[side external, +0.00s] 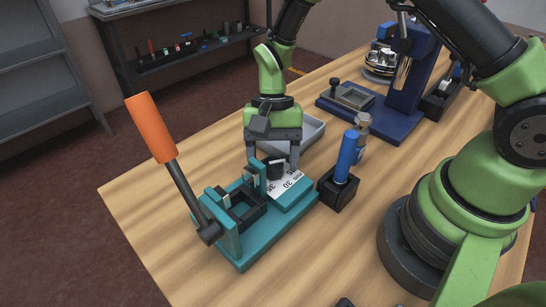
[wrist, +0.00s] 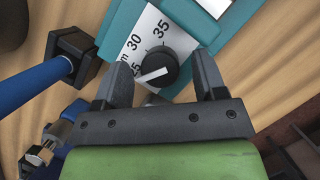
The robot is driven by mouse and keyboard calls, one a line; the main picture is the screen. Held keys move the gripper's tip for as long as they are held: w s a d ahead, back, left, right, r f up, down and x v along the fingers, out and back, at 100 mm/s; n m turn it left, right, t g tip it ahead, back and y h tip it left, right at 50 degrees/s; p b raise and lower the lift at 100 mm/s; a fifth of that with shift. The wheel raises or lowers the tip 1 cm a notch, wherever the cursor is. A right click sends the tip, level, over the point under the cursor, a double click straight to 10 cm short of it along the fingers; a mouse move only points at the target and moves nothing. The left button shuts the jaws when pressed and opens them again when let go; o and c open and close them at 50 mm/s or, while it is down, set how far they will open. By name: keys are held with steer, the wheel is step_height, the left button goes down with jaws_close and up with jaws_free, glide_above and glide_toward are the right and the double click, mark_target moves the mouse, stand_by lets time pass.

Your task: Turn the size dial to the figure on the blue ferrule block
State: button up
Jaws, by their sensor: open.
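The size dial is a black knob (wrist: 158,66) with a white pointer, on a white scale plate (wrist: 181,41) of the teal lever tool (side external: 246,250). The figures 30 and 35 are readable; a figure ending in 5 is partly hidden by my left finger. The pointer aims lower left, toward that partly hidden figure. My gripper (wrist: 164,68) is open, its fingers on either side of the knob with gaps showing in the wrist view. In the side view my gripper (side external: 273,160) is low over the dial (side external: 275,171). I cannot identify a blue block bearing a readable figure.
An orange lever handle (side external: 151,127) rises at the tool's left. A blue-handled tool (side external: 347,157) stands in a black block (side external: 337,193) close right of the dial. A grey tray (side external: 312,130) lies behind my gripper. A dark blue press (side external: 405,85) stands farther back. Front-left table is clear.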

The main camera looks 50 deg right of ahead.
steer(key=shift+s+f, duration=0.1)
steer(key=shift+f, duration=0.15)
steer(key=shift+c, duration=0.3)
steer(key=c, duration=0.9)
steer(key=shift+o, duration=0.2)
steer(key=shift+m, duration=0.3)
steer(key=m+t, duration=0.1)
steer(key=m, duration=0.1)
steer(key=m+t+y, duration=0.1)
steer(key=m, duration=0.2)
steer(key=shift+s, duration=0.1)
steer(key=m+t, duration=0.2)
steer(key=m, duration=0.4)
